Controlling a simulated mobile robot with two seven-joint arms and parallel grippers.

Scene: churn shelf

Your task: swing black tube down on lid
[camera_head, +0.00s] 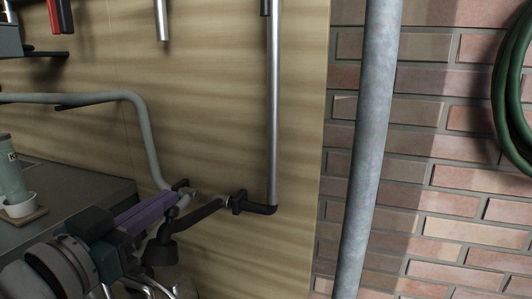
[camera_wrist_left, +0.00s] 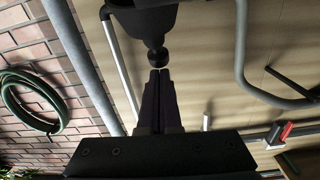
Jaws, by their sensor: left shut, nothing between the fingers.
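The black tube (camera_head: 205,211) runs from a black elbow and joint under an upright metal pipe down-left to a wide black cup end (camera_head: 160,252). The cup, with a small round knob (camera_wrist_left: 158,58) on it, also shows at the top of the left wrist view. My left gripper (camera_head: 173,197) comes in from the lower left beside the tube. Its fingers (camera_wrist_left: 160,74) are shut and empty, with the tips close by the knob; I cannot tell whether they touch it. No lid can be made out clearly. My right gripper is not in view.
The upright metal pipe (camera_head: 273,110) runs down the wooden panel (camera_head: 215,75). A grey bent pipe (camera_head: 140,118) lies left of it. A thick grey pole (camera_head: 370,140) and a green hose (camera_head: 506,100) are at the right. A dark counter (camera_head: 85,195) carries a pale bottle (camera_head: 12,170).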

